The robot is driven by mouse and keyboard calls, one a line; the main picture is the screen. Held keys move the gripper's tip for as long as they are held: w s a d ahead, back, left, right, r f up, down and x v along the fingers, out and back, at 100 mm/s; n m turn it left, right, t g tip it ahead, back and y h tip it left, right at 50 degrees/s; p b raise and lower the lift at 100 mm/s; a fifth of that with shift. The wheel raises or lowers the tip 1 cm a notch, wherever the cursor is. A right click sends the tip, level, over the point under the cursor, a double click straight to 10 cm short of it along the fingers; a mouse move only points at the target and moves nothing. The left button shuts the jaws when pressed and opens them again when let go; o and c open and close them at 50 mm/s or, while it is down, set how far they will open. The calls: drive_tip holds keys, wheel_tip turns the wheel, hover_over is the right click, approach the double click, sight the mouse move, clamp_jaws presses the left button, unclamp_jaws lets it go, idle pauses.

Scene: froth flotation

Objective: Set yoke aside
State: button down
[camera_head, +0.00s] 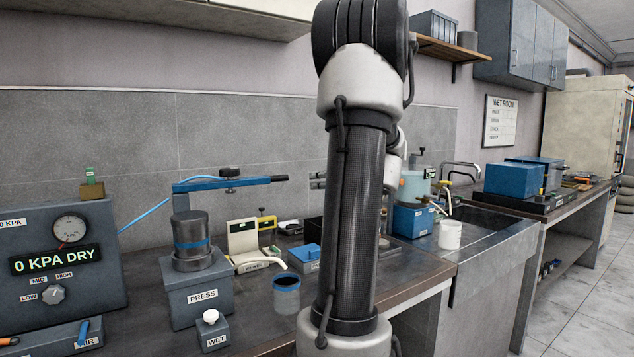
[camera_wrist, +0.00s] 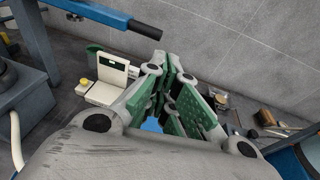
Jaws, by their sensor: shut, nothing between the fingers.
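The yoke (camera_head: 235,183) is a blue bar with a black screw knob on top and a black grip at its right end. In the head view its left end is above the grey press cylinder (camera_head: 191,236), and the bar reaches right, so the knob is right of the cylinder. In the wrist view the yoke (camera_wrist: 92,12) crosses the upper left, its black end left of my fingers. My gripper (camera_head: 317,180) shows just right of the grip in the head view, partly hidden by my arm. In the wrist view my gripper (camera_wrist: 175,75) is shut and empty, apart from the yoke.
The press base (camera_head: 196,291) stands on the bench. A cream balance (camera_head: 243,237), a grey cup with a blue rim (camera_head: 287,294) and a blue box (camera_head: 305,257) are to its right. A gauge panel (camera_head: 60,262) stands left. The tiled wall is close behind.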

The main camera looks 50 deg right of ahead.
drive_tip(key=x, duration=1.1)
drive_tip(key=w, duration=0.1)
drive_tip(key=w+d+n+y, duration=0.1)
drive_tip(key=w, duration=0.1)
drive_tip(key=shift+d+r+y, duration=0.1)
drive_tip(key=shift+d+y, duration=0.05)
drive_tip(key=shift+y, duration=0.15)
drive_tip(key=shift+s, duration=0.1)
